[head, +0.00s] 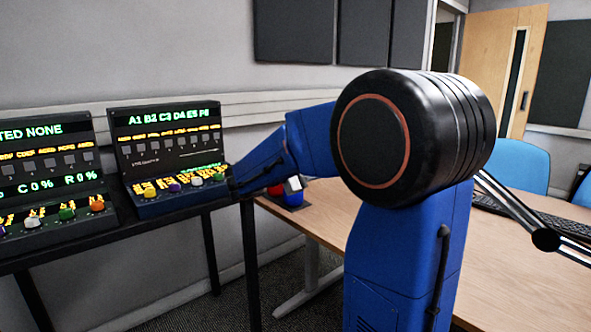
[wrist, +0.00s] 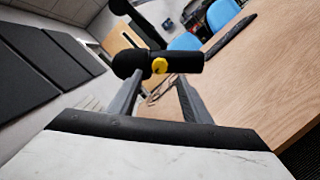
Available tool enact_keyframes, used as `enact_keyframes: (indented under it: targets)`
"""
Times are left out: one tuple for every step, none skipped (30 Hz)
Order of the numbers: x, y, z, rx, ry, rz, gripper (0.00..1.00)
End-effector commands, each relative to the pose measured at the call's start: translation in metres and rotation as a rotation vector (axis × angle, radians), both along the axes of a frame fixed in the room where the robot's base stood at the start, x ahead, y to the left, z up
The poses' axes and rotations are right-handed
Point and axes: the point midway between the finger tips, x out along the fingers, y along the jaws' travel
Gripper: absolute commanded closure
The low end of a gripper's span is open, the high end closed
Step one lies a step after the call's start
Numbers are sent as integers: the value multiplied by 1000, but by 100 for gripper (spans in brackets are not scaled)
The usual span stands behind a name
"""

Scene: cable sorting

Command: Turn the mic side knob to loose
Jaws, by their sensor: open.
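The mic (wrist: 188,62) is a black cylinder lying roughly level in the wrist view, with a rounded dark end at left. Its yellow side knob (wrist: 159,65) faces my camera near the middle of the body. My gripper (wrist: 160,82) is open, with one grey finger on each side below the knob in the picture. The knob shows in line with the gap between the fingertips. I cannot tell whether the fingers touch the mic. In the head view my blue arm blocks much of the middle, and the mic and fingertips cannot be made out.
Two black panels with lit text and coloured knobs, one at far left (head: 45,180) and one beside it (head: 165,150), stand on a dark stand. A wooden table (head: 510,270) carries a jointed metal boom (head: 510,208) and a keyboard (head: 535,215). Blue chairs (head: 520,165) stand behind.

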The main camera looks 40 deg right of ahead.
Motion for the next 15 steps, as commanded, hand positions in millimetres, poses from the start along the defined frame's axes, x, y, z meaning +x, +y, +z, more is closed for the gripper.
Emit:
enact_keyframes:
  targets:
    - [2,9,-1,-1,0,3,56]
    - [2,13,-1,-1,0,3,56]
    - [3,19,-1,0,1,4,56]
    - [3,24,-2,0,1,4,56]
    - [4,29,-2,0,1,3,56]
    - [4,35,-3,0,1,4,56]
    - [5,39,-3,0,0,4,56]
    - [5,44,-3,-1,1,3,56]
    - [5,50,-3,0,1,4,56]
    - [6,55,-4,1,1,4,56]
    - [6,59,-4,0,1,4,56]
    - [7,65,-5,0,0,3,56]
    - [8,69,-5,0,0,4,56]
    - [8,73,-5,0,0,4,56]
    - [8,78,-5,0,1,3,56]
